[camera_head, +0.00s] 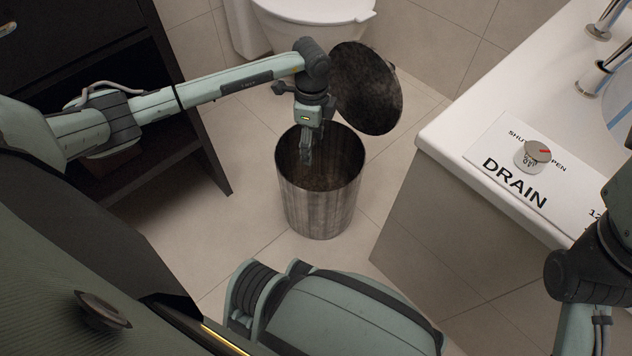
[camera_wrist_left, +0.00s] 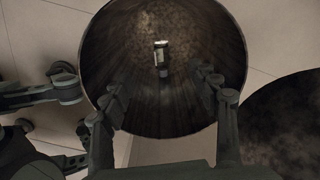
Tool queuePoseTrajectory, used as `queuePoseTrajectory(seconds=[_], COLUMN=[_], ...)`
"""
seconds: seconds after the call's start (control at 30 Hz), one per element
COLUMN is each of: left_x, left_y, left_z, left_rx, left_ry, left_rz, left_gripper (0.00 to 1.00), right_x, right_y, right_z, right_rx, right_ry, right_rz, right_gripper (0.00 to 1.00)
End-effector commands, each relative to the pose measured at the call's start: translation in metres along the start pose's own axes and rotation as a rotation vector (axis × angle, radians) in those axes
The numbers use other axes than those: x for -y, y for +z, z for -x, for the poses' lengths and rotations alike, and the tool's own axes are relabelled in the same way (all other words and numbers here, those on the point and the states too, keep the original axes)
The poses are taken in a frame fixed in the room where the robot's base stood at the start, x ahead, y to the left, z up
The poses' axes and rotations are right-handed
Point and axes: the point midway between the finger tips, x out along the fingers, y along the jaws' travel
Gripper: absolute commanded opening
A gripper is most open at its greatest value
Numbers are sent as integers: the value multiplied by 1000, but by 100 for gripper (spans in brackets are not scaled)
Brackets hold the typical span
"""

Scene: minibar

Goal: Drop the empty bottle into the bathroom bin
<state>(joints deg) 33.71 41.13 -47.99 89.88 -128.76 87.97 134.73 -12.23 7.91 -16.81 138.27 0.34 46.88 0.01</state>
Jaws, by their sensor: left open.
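The bathroom bin (camera_head: 320,205) is a round metal bin on the tiled floor with its dark lid (camera_head: 367,88) open behind it. My left gripper (camera_head: 306,158) points down into the bin's mouth. In the left wrist view the fingers of the left gripper (camera_wrist_left: 160,95) are apart, with nothing between them. The bottle (camera_wrist_left: 161,58), small and dark with a pale label, is inside the bin, beyond the fingertips and apart from them. The bottle is hidden in the head view. My right gripper is out of view.
A white toilet (camera_head: 312,22) stands behind the bin. A dark shelf unit (camera_head: 165,150) is at left. At right is a white counter (camera_head: 450,130) with a drain knob (camera_head: 532,157) and a basin. Floor is clear around the bin's front.

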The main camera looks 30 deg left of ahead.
Motion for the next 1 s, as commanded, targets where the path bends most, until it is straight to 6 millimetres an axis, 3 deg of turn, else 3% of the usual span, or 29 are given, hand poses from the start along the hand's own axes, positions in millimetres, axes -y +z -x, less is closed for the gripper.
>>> queuePoseTrajectory(seconds=[0.3,0.5,1.0], left_x=[2,1,0], left_y=[0,0,0], left_z=[68,98,107], left_rx=[-1,-1,0], left_ry=[-6,-3,-2], left_rz=[0,-1,1], left_gripper=[61,61,61], right_x=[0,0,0], right_y=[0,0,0], right_z=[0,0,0], right_rx=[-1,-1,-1], right_ry=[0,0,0], right_rz=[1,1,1], right_gripper=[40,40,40])
